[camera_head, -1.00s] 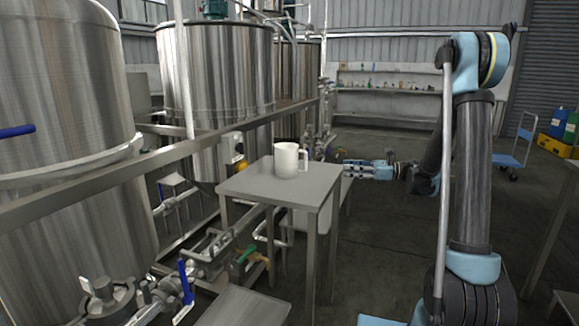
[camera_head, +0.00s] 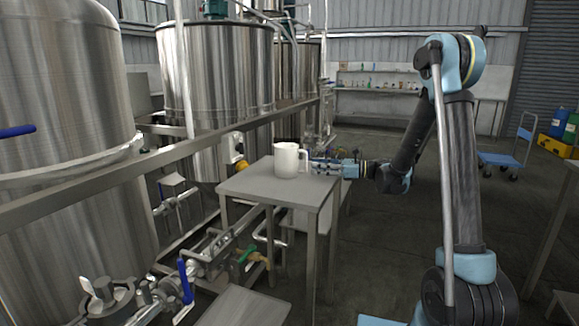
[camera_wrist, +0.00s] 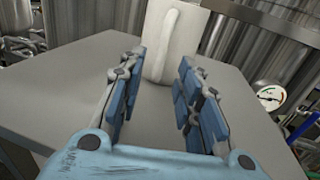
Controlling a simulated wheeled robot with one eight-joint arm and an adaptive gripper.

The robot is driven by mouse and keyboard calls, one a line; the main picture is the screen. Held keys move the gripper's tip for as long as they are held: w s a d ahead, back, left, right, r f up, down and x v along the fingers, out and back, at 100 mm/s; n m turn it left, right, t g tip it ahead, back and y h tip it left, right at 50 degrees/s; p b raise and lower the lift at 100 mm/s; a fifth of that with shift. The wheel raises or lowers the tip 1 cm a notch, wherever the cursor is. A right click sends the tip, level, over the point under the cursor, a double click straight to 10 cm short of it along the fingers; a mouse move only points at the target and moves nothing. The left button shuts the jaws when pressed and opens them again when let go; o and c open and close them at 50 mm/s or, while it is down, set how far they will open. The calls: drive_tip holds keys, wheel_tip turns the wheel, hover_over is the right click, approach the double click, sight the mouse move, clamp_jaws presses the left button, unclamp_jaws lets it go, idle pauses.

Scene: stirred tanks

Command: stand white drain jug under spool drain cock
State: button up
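The white drain jug (camera_head: 287,160) stands upright on a small grey metal table (camera_head: 262,189). Its handle is on the right side, facing my gripper. My gripper (camera_head: 316,166) is just right of the jug, low over the table's right edge. In the wrist view the open fingers (camera_wrist: 158,85) point at the jug (camera_wrist: 172,40), whose handle lies straight ahead between the fingertips. Nothing is held. Pipework with a green-handled cock (camera_head: 247,255) runs low in front of the table; I cannot tell whether this is the spool drain cock.
Steel tanks (camera_head: 215,75) and a long rail (camera_head: 150,160) stand behind and left. A blue-handled valve (camera_head: 185,281) and a low metal surface (camera_head: 243,308) are at the front. A pressure gauge (camera_wrist: 269,97) shows right in the wrist view. Open floor lies right, with a blue trolley (camera_head: 508,158).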

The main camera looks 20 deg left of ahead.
sight(306, 169)
drive_tip(key=shift+s+a, duration=0.15)
drive_tip(key=shift+a, duration=1.2)
drive_tip(key=shift+s+a, duration=0.15)
drive_tip(key=shift+a, duration=1.15)
clamp_jaws()
